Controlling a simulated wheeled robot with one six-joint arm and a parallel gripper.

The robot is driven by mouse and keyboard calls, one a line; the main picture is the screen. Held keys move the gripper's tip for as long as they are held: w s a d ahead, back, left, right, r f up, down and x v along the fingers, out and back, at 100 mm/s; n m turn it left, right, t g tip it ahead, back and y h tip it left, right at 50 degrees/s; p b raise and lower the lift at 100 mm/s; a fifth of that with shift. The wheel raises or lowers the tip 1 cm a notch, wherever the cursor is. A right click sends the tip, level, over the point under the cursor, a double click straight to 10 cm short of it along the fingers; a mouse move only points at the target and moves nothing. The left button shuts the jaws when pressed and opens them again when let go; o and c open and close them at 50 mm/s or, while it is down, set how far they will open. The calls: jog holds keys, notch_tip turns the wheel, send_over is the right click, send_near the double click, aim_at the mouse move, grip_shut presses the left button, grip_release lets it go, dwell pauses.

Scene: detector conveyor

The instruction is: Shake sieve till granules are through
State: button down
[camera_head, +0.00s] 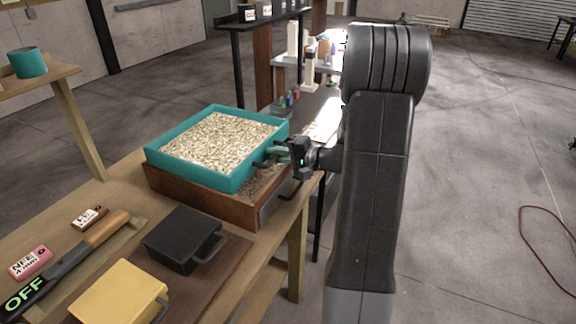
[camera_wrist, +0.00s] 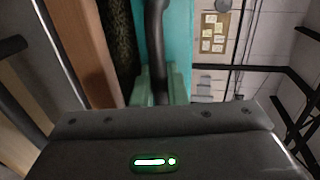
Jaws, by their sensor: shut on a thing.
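The teal sieve (camera_head: 237,180) is a square tray full of pale granules (camera_head: 220,140). It sits slightly askew over a brown wooden box (camera_head: 190,200) on the wooden table. Some granules show in the box below the sieve's right side. My gripper (camera_head: 284,152) is at the sieve's right side, shut on its handle. In the wrist view the dark handle (camera_wrist: 157,50) runs up from the jaws, with the teal sieve wall (camera_wrist: 178,40) beside it. The sieve's underside is hidden.
A black box (camera_head: 180,240) and a yellow box (camera_head: 118,292), both with handles, stand in front. A lever marked OFF (camera_head: 60,270) and a pink labelled block (camera_head: 30,262) lie at the left. A teal cup (camera_head: 27,62) stands on a side shelf. Floor at right is open.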

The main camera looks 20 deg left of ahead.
jog(key=shift+a, duration=0.55)
jog(key=c, duration=1.8)
grip_release()
jog(key=shift+a, duration=0.15)
jog(key=b+v, duration=0.2)
jog(key=v, duration=1.2)
jog(key=shift+w, duration=0.1)
jog(key=shift+a, duration=0.1)
